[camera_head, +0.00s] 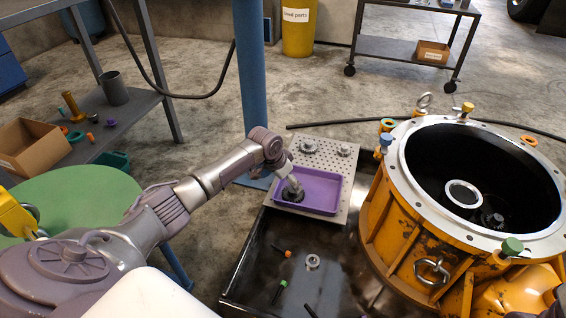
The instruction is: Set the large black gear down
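My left gripper (293,186) reaches down into the left part of a purple tray (325,203). A dark, black gear (287,196) shows right under and around its fingertips, low in the tray. The gripper hides part of the gear. The fingers are too small to tell whether they grip it, and I cannot tell whether the gear rests on the tray floor. My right gripper is not in view.
The tray sits on a perforated plate (350,160) with grey gears (309,146) behind it. A large orange housing (400,235) with a metal rim stands at right. Small tools and a ring (312,262) lie in the black tray (245,275) in front. The purple tray's right part is empty.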

